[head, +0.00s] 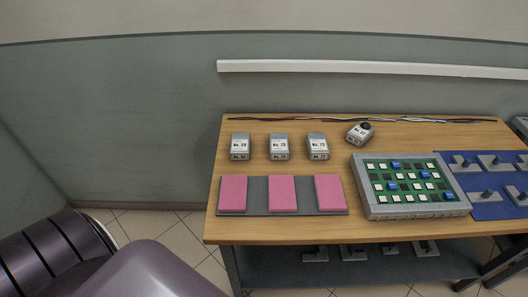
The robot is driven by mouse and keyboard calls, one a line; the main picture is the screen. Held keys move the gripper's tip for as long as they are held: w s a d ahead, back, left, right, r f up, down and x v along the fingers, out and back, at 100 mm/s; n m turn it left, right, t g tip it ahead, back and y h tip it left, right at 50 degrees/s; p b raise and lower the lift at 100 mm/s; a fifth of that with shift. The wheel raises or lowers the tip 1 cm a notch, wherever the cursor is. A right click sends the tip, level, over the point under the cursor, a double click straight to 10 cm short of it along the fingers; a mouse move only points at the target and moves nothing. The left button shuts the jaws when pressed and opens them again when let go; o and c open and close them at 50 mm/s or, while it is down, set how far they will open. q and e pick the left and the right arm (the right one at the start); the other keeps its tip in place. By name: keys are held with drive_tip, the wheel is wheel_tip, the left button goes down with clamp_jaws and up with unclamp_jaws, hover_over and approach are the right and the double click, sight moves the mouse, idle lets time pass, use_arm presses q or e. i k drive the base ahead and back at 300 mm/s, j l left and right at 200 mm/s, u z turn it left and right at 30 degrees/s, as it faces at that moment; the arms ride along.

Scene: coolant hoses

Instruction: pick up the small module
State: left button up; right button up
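A small grey module (360,133) with a white label and a round black part on top sits near the back middle of the wooden table (340,237), turned at an angle. Three larger grey modules with white number labels stand in a row to its left: the left one (240,146), the middle one (279,147) and the right one (318,147). Neither of my grippers is in view. Only dark purple links of my arm show at the lower left.
Three pink pads (282,193) lie on a dark mat (300,210) at the front left of the table. A grey-framed green board (412,212) with white and blue blocks and a blue mat (490,212) with grey brackets lie to the right. Cables (300,120) run along the back edge.

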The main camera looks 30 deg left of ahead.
sight(240, 147)
drive_tip(key=u, duration=1.25)
